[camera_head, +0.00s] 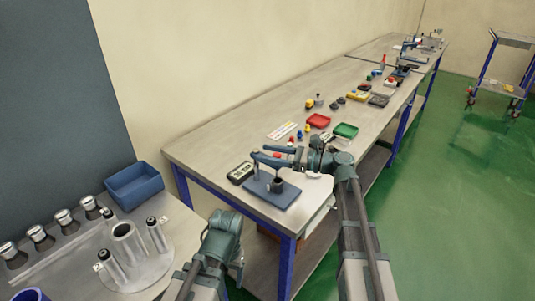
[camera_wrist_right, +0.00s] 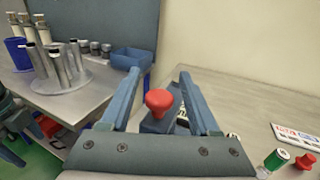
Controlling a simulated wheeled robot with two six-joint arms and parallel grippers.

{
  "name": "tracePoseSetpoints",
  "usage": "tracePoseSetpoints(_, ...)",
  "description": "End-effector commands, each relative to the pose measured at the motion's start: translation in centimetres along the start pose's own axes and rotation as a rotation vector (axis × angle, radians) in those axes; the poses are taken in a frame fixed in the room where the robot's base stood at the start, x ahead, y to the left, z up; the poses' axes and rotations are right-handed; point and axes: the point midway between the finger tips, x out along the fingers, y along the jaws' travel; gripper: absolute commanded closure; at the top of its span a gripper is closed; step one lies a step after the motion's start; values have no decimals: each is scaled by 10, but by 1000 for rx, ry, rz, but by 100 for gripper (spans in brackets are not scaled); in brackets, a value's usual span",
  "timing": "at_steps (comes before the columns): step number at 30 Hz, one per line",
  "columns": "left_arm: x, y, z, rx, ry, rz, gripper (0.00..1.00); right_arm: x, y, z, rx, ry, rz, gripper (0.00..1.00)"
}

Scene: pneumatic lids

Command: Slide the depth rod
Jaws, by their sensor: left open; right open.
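A fixture with a blue base plate (camera_head: 264,192) stands on the near end of the long bench and carries a dark cylinder (camera_head: 277,185) and an upright post (camera_head: 256,171). A red knob (camera_wrist_right: 159,102) on a blue-grey block shows in the right wrist view, between the open fingers of my right gripper (camera_wrist_right: 159,77); I cannot tell if they touch it. In the head view my right gripper (camera_head: 264,155) reaches left above the fixture. Which part is the depth rod is not clear. My left gripper (camera_head: 238,266) hangs low in front of the bench, its fingers partly hidden.
A dark box with markings (camera_head: 241,172) lies beside the fixture. A side table at left holds a blue bin (camera_head: 134,187) and a round stand with cylinders (camera_head: 140,270).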

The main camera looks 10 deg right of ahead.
Motion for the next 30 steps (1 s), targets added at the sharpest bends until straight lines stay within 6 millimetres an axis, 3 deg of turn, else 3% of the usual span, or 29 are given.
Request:
tracePoseSetpoints(12,0,0,0,0,0,0,22,6,0,0,0,0,1,40)
tracePoseSetpoints(22,0,0,0,0,0,0,22,6,0,0,0,0,1,99)
tracePoseSetpoints(30,0,0,0,0,0,0,22,6,0,0,0,0,0,100)
